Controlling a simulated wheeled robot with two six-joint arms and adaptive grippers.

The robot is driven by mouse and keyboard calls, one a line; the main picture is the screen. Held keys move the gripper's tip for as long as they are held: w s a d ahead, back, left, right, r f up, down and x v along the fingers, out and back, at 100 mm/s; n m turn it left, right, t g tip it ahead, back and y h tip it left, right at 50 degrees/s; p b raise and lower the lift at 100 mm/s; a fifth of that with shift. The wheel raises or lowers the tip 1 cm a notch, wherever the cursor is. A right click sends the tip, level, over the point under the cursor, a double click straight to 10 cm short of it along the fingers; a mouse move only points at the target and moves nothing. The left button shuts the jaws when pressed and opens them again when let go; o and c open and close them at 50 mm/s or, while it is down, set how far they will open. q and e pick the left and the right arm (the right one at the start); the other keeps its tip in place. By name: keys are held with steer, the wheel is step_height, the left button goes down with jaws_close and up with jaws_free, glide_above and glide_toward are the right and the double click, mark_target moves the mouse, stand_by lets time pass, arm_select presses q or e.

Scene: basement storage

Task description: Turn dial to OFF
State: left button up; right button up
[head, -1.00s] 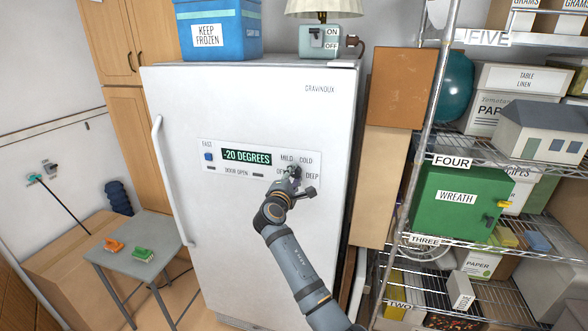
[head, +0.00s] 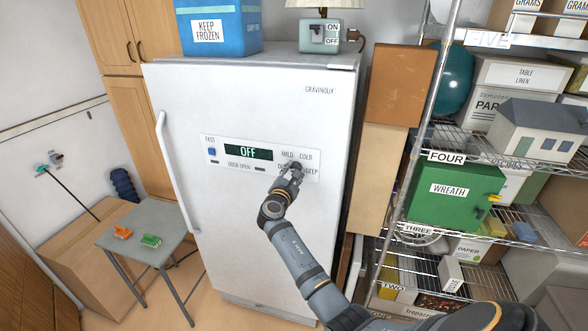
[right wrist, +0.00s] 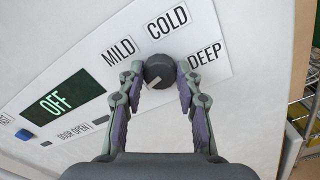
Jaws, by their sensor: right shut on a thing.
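The white freezer (head: 250,240) has a control panel with a dial on its right side. The panel display (head: 249,152) reads OFF, and it also reads OFF in the right wrist view (right wrist: 62,98). The dark round dial (right wrist: 159,70) sits among the labels MILD, COLD and DEEP; its pale pointer mark is toward the lower left. My right gripper (right wrist: 159,82) is shut on the dial, with one finger on each side. In the head view my right gripper (head: 293,172) covers the dial and part of the OFF label. My left gripper is not in view.
A metal shelf rack with a green wreath box (head: 455,195) stands to the right. A blue cooler (head: 222,28) and a lamp base (head: 319,35) stand on the freezer. A small grey table (head: 150,225) stands to the left. The floor before the freezer is partly clear.

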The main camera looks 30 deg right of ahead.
stand_by(0.4)
steer(key=o, duration=1.1)
steer(key=shift+o, duration=0.2)
steer(key=v, duration=0.7)
steer(key=shift+s+a, duration=0.15)
steer(key=shift+s, duration=0.05)
